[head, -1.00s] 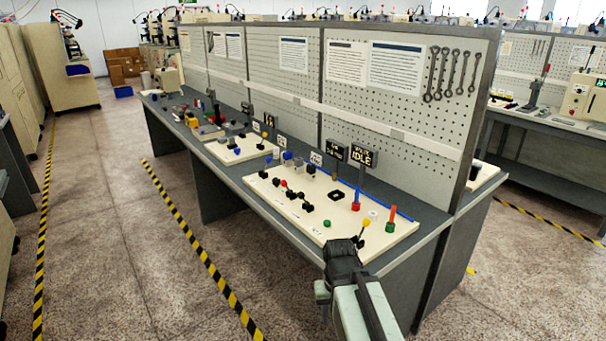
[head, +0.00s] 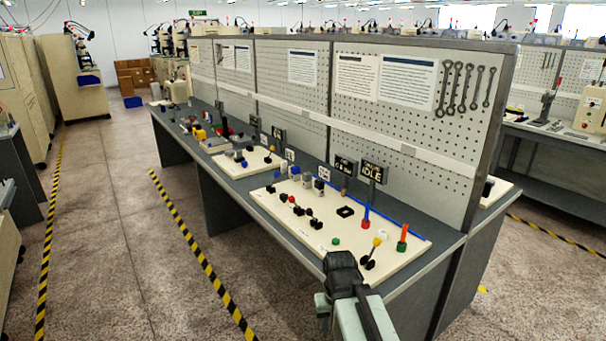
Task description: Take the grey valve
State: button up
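Small grey blocks, one of them (head: 307,181), stand at the back edge of the near cream board (head: 290,226), right of two small blue blocks (head: 283,170). One of these may be the grey valve; they are too small to tell for sure. My gripper (head: 341,260) is a dark shape at the bottom centre, in front of the board's near edge and well short of the grey blocks. Its fingers point away from the camera, so I cannot see whether they are open or shut. Nothing held shows.
The board carries black knobs, a yellow-knobbed lever (head: 377,242), and red and green posts (head: 402,237). A second board (head: 232,165) lies farther left.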

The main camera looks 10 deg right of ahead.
aim_at(307, 177)
jog(key=u, duration=0.15)
jog(key=i, duration=1.1)
jog(key=u, duration=0.3)
